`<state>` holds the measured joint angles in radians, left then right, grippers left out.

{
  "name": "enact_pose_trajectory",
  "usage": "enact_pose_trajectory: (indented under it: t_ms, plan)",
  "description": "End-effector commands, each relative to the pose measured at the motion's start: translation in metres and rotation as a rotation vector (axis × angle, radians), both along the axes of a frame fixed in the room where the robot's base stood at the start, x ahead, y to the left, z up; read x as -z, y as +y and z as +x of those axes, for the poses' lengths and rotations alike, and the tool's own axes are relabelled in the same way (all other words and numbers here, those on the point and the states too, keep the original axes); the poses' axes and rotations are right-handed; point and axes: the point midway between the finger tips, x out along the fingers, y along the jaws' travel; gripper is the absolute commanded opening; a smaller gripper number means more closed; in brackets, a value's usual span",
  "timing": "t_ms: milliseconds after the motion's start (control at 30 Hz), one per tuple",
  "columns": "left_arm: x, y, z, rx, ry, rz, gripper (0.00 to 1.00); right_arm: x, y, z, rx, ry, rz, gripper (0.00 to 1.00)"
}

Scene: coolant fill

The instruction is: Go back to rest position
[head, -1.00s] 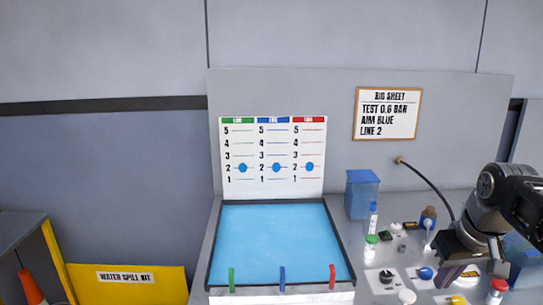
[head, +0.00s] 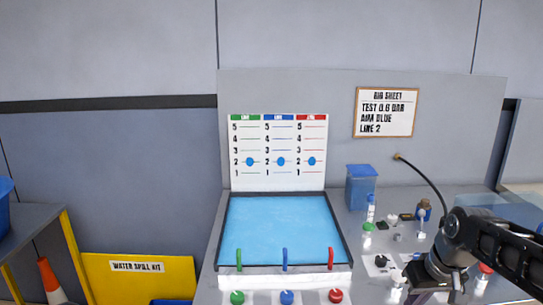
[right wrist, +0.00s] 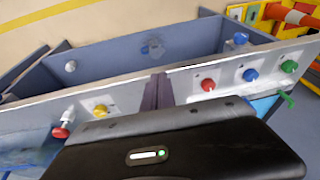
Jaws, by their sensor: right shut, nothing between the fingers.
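My right gripper (head: 432,284) is at the lower right in the head view, over the right part of the bench, pointing down. In the right wrist view its two dark fingers (right wrist: 158,92) are together with nothing between them. Beyond them is a grey panel edge with red (right wrist: 208,85), blue (right wrist: 250,75) and green (right wrist: 289,66) knobs to the right, and yellow (right wrist: 101,111) and red (right wrist: 60,132) ones to the left. Whether the fingertips touch anything cannot be told. My left gripper is not in view.
A blue-filled tray (head: 222,240) stands mid-bench before a level chart (head: 278,180) with blue markers at 2. A blue bin (head: 361,188), a hose (head: 425,176) and small bottles stand right. A yellow spill-kit box (head: 170,276) and orange cone (head: 48,277) are left.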

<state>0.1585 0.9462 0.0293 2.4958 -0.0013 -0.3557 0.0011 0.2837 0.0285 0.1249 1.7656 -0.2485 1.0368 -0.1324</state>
Motion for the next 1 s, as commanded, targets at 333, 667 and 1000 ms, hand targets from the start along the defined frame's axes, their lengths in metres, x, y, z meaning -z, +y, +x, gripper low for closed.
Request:
enact_pose_trajectory:
  t_ms: [333, 667, 1000]
  plan:
    - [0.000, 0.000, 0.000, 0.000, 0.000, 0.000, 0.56, 0.167, 0.095, 0.007, -0.038, 0.065, 0.150, 0.00]
    - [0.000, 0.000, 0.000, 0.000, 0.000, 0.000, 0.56, 0.355, 0.224, -0.122, 0.040, 0.194, 0.304, 0.00]
    - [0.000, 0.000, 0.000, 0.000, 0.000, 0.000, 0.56, 0.402, 0.255, -0.222, 0.115, 0.255, 0.312, 0.00]
